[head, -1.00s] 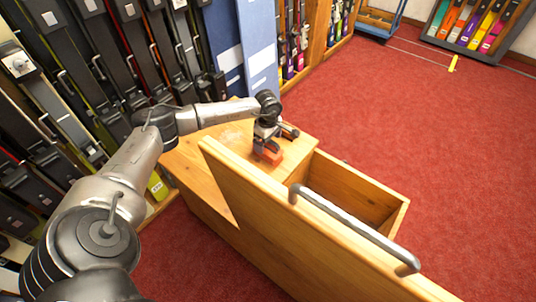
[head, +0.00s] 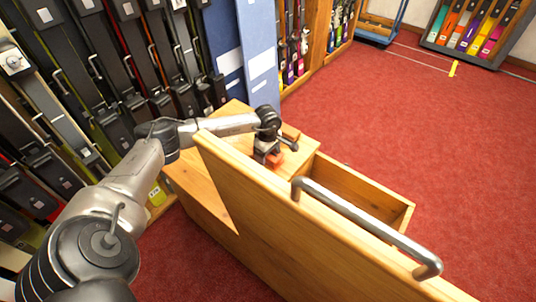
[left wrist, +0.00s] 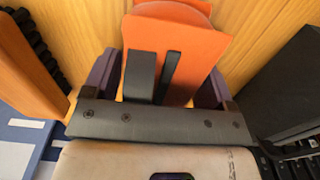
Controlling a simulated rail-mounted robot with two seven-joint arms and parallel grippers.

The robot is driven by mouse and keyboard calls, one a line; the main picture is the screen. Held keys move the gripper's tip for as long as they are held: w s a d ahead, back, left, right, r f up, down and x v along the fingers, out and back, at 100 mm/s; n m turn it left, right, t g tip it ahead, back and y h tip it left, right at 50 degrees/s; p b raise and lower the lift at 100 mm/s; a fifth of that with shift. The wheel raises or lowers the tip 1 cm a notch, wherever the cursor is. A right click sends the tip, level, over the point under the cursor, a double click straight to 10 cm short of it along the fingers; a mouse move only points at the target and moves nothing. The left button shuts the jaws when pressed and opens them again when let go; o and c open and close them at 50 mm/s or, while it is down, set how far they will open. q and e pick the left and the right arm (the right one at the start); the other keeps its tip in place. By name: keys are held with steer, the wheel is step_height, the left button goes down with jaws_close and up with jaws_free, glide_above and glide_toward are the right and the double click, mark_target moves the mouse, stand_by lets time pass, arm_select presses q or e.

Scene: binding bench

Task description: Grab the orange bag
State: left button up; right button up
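The orange bag (head: 275,158) is a small orange block shape on the wooden cabinet top in the head view, partly hidden by the panel edge and my gripper. In the left wrist view the bag (left wrist: 195,45) fills the space just beyond the fingers, with flat orange faces and a rounded top part. My left gripper (head: 266,152) points down at the bag. Its two dark fingers (left wrist: 156,75) are close together, with orange showing between and around them. I cannot tell whether they grip it. My right gripper is not in view.
The wooden cabinet has a tall panel (head: 265,215) with a metal handle (head: 365,226) and an open compartment (head: 355,190). Shelves of dark binders (head: 120,60) stand behind my left arm. Blue panels (head: 242,50) stand behind the cabinet. Red carpet (head: 400,130) is clear at right.

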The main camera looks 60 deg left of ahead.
arm_select(q)
steer(key=c, duration=0.7)
steer(key=shift+r, duration=0.1)
